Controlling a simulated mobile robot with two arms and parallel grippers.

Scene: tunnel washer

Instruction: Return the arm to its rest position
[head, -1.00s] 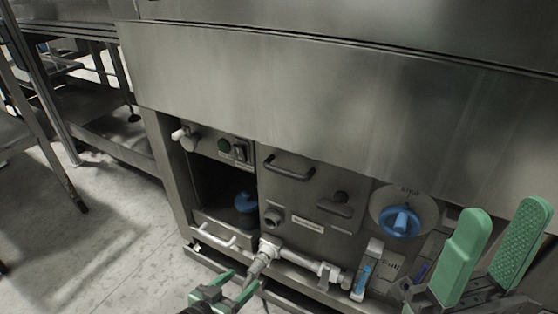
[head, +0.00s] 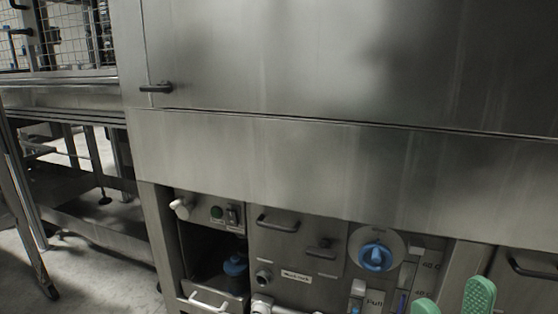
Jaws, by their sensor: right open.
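My right gripper (head: 452,301) shows only as two green fingertips at the bottom right edge. The fingers stand apart with nothing visible between them, in front of the lower right of the steel washer (head: 320,150). The rest of that arm is below the frame. My left gripper is out of view.
The washer's lower bay holds a blue round dial (head: 375,257), a panel with a dark handle (head: 277,224), a blue-capped container (head: 235,265) and a white handle (head: 208,302). A steel table (head: 70,98) stands at the left. Grey floor shows at lower left.

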